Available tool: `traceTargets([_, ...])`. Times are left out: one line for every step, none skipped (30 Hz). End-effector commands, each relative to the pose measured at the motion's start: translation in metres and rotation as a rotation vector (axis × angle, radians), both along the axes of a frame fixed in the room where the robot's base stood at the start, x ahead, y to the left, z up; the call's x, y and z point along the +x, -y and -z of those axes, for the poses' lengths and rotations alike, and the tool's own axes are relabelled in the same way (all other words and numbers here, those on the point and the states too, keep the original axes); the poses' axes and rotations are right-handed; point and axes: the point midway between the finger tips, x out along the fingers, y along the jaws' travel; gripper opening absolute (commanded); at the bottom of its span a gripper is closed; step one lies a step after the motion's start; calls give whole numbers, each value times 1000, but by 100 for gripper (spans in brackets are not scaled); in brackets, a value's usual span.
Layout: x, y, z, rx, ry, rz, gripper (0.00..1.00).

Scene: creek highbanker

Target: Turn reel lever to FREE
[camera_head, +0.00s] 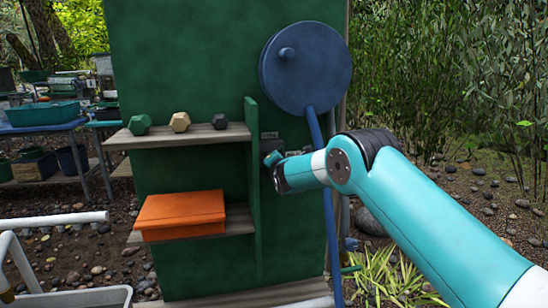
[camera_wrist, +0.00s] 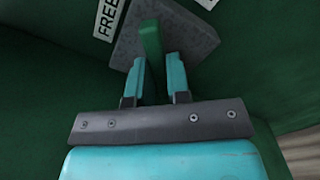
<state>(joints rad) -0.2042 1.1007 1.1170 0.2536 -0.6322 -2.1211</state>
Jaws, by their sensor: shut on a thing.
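The green reel lever (camera_wrist: 151,40) stands out from a square grey plate (camera_wrist: 190,42) in the wrist view. My gripper (camera_wrist: 155,72) is shut on the lever, one teal finger on each side. A white FREE label (camera_wrist: 108,18) is left of the plate, and the lever does not point straight at it. A second white label (camera_wrist: 207,2) is cut off by the top edge. In the head view my gripper (camera_head: 271,168) is at the green panel, below the blue reel (camera_head: 305,70), and hides the lever.
A green upright divider (camera_head: 254,190) stands just left of my gripper. Beyond it, one shelf (camera_head: 205,135) holds three hex-shaped pieces (camera_head: 180,122), and a lower shelf holds an orange box (camera_head: 180,215). A blue hose (camera_head: 328,220) hangs from the reel, close to my arm.

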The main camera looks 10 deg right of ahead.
Motion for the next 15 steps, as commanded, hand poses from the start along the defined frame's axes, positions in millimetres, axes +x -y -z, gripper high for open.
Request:
traceTargets([0, 0, 0, -44, -2, 1, 0])
traceTargets([0, 0, 0, -72, -2, 1, 0])
traceTargets([0, 0, 0, -110, -2, 1, 0])
traceTargets([0, 0, 0, -139, -2, 1, 0])
traceTargets([0, 0, 0, -167, -2, 1, 0])
traceTargets([0, 0, 0, -205, -2, 1, 0])
traceTargets([0, 0, 0, -234, -2, 1, 0])
traceTargets([0, 0, 0, -262, -3, 1, 0])
traceTargets([0, 0, 0, -300, -3, 1, 0])
traceTargets([0, 0, 0, -329, -3, 1, 0])
traceTargets([0, 0, 0, -357, -3, 1, 0])
traceTargets([0, 0, 0, -395, -3, 1, 0])
traceTargets([0, 0, 0, -423, -3, 1, 0])
traceTargets([0, 0, 0, -450, -3, 1, 0])
traceTargets([0, 0, 1, -487, -3, 1, 0])
